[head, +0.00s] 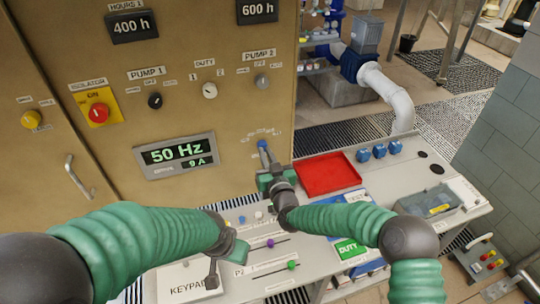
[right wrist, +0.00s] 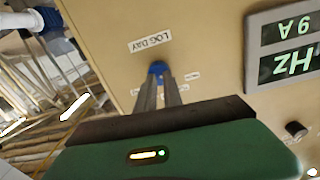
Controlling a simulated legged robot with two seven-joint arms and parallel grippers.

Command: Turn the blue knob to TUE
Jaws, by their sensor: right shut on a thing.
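In the right wrist view the knob (right wrist: 157,69) sits below a label reading LOG DAY. My right gripper (head: 264,151) has its fingers at the knob, one on each side, and is shut on it. The small labels around the knob are too blurred to read, so its setting cannot be told. My left gripper (head: 212,281) hangs over the desk panel near the KEYPAD label, away from the knob; its jaw opening is unclear.
A red tray (head: 326,174) lies on the desk right of my right gripper, with several blue blocks (head: 379,151) beyond it. A grey bin (head: 428,203) stands further right. Sliders with purple and green knobs (head: 291,265) are near my left gripper.

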